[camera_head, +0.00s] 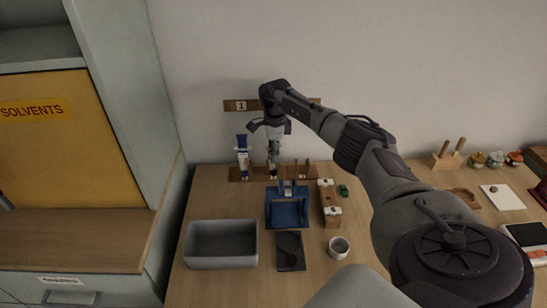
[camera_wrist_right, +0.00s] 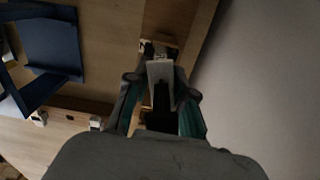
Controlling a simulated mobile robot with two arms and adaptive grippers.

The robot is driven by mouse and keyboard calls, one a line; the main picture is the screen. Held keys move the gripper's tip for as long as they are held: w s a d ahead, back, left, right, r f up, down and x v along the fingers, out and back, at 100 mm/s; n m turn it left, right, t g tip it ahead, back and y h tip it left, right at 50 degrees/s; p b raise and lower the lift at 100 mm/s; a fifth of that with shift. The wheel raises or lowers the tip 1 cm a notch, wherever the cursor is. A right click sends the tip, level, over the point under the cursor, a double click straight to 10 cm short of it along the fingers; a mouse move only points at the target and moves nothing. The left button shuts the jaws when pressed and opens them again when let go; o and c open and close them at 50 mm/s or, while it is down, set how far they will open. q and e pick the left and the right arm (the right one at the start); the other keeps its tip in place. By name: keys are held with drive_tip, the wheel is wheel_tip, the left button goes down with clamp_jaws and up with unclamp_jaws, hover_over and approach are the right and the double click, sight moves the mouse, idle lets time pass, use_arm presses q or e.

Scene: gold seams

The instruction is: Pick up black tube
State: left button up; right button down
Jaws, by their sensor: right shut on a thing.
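My right gripper (camera_head: 273,152) points down at the wooden rack (camera_head: 250,176) along the back of the table. It is shut on the black tube (camera_head: 273,165), which stands upright at the rack and is partly hidden by the fingers. In the right wrist view the gripper (camera_wrist_right: 160,105) has its fingers on both sides of the black tube (camera_wrist_right: 160,119), with a pale grey flat part beyond it. A blue and white tube (camera_head: 242,157) stands just left of the gripper. I cannot tell whether the black tube touches the rack. My left gripper is not in view.
A blue stand (camera_head: 287,212) is in front of the rack, with a wooden block (camera_head: 329,203) beside it. A grey bin (camera_head: 221,246), a dark tray (camera_head: 290,252) and a white cup (camera_head: 339,247) stand nearer. The wall is close behind the rack.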

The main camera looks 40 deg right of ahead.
drive_tip(key=shift+r, duration=0.45)
wheel_tip(320, 180, up, 3)
drive_tip(key=shift+s+d+r+b, duration=0.1)
drive_tip(key=shift+s+r+b, duration=0.05)
drive_tip(key=shift+b, duration=0.4)
drive_tip(key=s+r+b, duration=0.2)
drive_tip(key=s+r, duration=0.4)
drive_tip(key=s, duration=0.5)
drive_tip(key=w+m+p, duration=0.1)
drive_tip(key=w+p, duration=0.2)
drive_tip(key=w+m+p, duration=0.1)
drive_tip(key=w+p, duration=0.1)
drive_tip(key=w, duration=0.2)
drive_tip(key=w+m+p, duration=0.1)
drive_tip(key=w+p, duration=0.2)
drive_tip(key=w, duration=0.1)
drive_tip(key=shift+f+p, duration=0.25)
drive_tip(key=shift+p, duration=0.1)
drive_tip(key=shift+w+f, duration=0.1)
drive_tip(key=shift+f, duration=0.15)
drive_tip(key=shift+f+b, duration=1.75)
drive_tip(key=shift+f, duration=0.55)
